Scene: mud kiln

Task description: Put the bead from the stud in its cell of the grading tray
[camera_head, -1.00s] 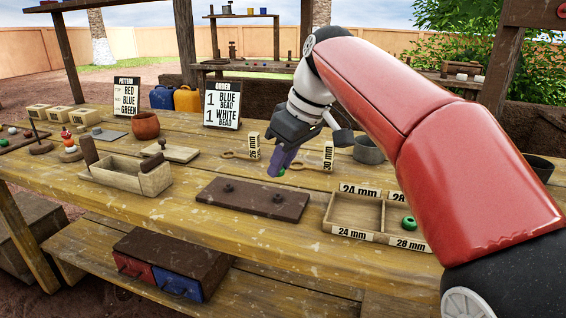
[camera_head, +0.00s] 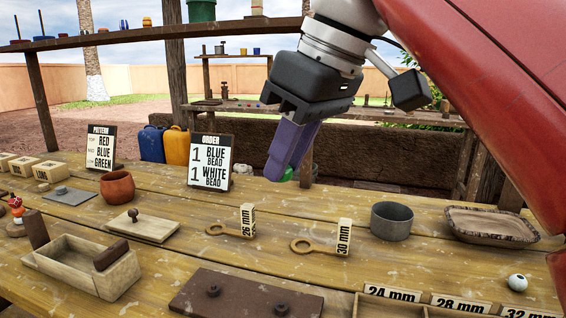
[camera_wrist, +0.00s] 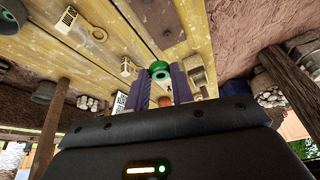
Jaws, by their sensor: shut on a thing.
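My gripper (camera_head: 279,172) is shut on a green bead (camera_wrist: 160,70), held high above the table. The bead shows between the two purple fingertips in the wrist view; in the head view only a sliver of green shows behind them. The grading tray (camera_head: 398,302) is at the bottom right of the head view, mostly cut off, with 24 mm, 28 mm and 32 mm labels on its back edge. Its cells' insides are almost wholly out of view. The dark stud board (camera_head: 245,297) lies left of it, with two bare studs showing.
Two ring gauges, 26 mm (camera_head: 216,229) and 30 mm (camera_head: 303,245), lie behind the stud board. A grey pot (camera_head: 391,222), a brown dish (camera_head: 490,226) and a white bead (camera_head: 517,282) are to the right. A wooden box (camera_head: 75,268) stands left. The order sign (camera_head: 211,160) stands behind.

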